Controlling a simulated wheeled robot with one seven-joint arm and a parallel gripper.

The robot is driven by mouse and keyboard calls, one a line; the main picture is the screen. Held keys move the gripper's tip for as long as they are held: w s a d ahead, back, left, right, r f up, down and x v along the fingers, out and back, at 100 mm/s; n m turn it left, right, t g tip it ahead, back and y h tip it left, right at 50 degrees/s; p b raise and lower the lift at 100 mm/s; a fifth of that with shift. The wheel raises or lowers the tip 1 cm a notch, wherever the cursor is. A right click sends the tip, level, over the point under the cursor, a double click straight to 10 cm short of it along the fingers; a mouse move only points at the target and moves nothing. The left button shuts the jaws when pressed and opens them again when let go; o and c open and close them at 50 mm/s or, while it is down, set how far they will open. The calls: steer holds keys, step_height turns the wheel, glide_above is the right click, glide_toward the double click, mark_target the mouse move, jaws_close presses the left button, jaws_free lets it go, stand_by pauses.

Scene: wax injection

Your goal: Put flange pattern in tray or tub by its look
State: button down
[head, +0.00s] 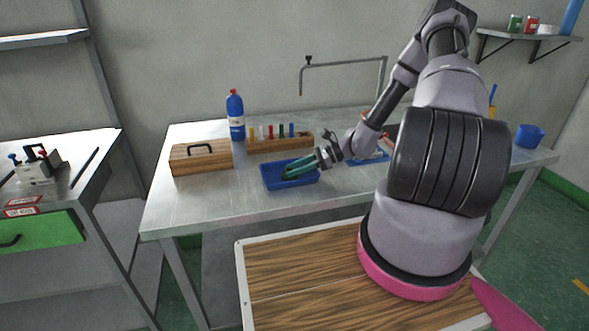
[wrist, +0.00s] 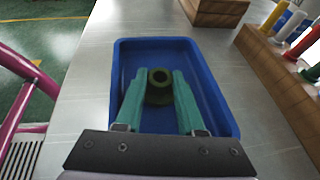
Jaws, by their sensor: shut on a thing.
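The flange pattern (wrist: 159,84) is a dark green round piece with a raised hub and a hole, seen in the wrist view. My gripper (wrist: 160,80) has teal fingers shut on it, one on each side. The fingers and pattern are over or inside the blue tub (wrist: 212,82); I cannot tell whether the pattern touches the floor. In the head view the tub (head: 270,186) stands on the metal table, and my gripper (head: 290,172) reaches into it from the right. The pattern is not clear there.
A wooden box with a black handle (head: 200,158) stands left of the tub. A wooden rack (head: 280,145) with coloured sticks and a blue bottle (head: 236,116) stand behind. A blue tray (head: 370,158) lies right, partly behind my arm. The table's front left (head: 190,205) is clear.

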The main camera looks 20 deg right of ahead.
steer(key=c, duration=0.5)
jaws_free()
steer(key=shift+d+r, duration=0.1)
steer(key=shift+r, duration=0.1)
steer(key=v, duration=1.1)
steer(key=shift+d+r, duration=0.2)
steer(key=shift+d, duration=0.1)
steer(key=s+a+r+n+h, duration=0.2)
steer(key=s+r+n+h, duration=0.15)
steer(key=r, duration=0.75)
steer(key=s+a+r+n+t+h, duration=0.1)
steer(key=s+a+r+n+h, duration=0.3)
steer(key=r, duration=0.7)
steer(key=s+r+n+h, duration=0.3)
steer(key=s+r+n, duration=0.2)
steer(key=r, duration=0.5)
steer(key=s+r+n+t, duration=0.1)
steer(key=s+r, duration=0.1)
steer(key=s+r+n+t, duration=0.1)
steer(key=s+r, duration=0.1)
steer(key=s, duration=0.1)
steer(key=s+a+r+n+t+h, duration=0.1)
steer(key=s+r+t, duration=0.1)
steer(key=s+r, duration=0.1)
steer(key=shift+s+r, duration=0.1)
